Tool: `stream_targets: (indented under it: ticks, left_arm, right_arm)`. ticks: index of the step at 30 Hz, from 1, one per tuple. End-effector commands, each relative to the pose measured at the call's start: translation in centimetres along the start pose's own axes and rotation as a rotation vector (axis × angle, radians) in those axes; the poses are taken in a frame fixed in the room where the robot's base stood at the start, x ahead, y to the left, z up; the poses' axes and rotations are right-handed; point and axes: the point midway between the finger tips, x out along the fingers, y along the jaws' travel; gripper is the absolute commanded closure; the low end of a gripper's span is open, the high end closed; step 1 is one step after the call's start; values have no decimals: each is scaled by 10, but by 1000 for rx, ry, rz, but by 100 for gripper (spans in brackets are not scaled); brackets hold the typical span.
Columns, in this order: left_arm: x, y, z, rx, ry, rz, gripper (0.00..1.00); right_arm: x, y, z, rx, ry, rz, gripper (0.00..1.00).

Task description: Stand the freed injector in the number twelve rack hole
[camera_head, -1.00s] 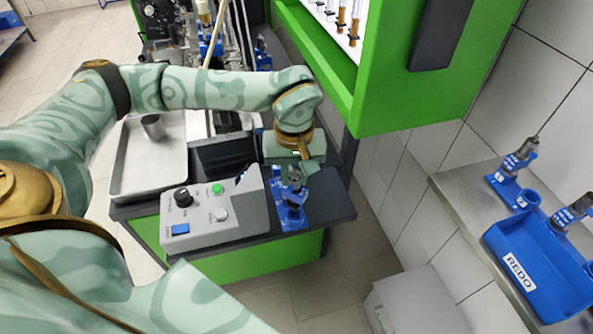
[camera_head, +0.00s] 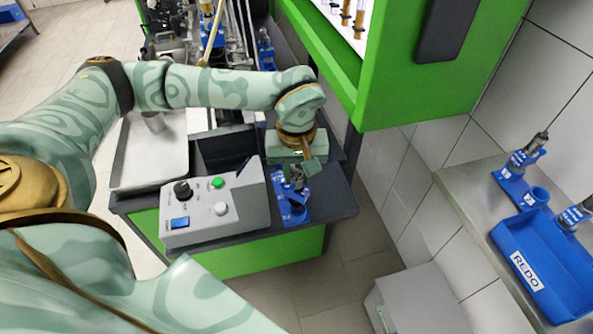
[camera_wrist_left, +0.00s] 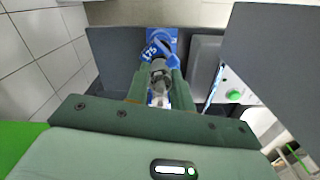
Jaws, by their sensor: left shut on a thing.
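My left gripper (camera_head: 297,176) reaches down over the bench's front ledge, and its fingers are shut on a grey metal injector (camera_wrist_left: 159,76). The injector's body is mostly hidden between the fingers. No rack hole marked twelve can be made out. My right gripper is out of view.
A grey control box (camera_head: 215,208) with a green button stands close left of the holder. A metal tray (camera_head: 122,165) lies farther left. The green cabinet (camera_head: 385,100) rises behind. A steel side table (camera_head: 455,178) at right carries blue stands and a blue REDO bin (camera_head: 550,275).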

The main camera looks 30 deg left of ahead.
Motion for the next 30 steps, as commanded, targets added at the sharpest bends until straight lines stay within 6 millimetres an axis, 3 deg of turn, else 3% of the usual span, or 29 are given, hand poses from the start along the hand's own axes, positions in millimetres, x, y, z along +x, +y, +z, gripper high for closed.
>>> stream_targets:
  ticks: [30]
  left_arm:
    - [0, 0, 1, 1, 0, 0, 100]
  right_arm:
    - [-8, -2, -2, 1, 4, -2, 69]
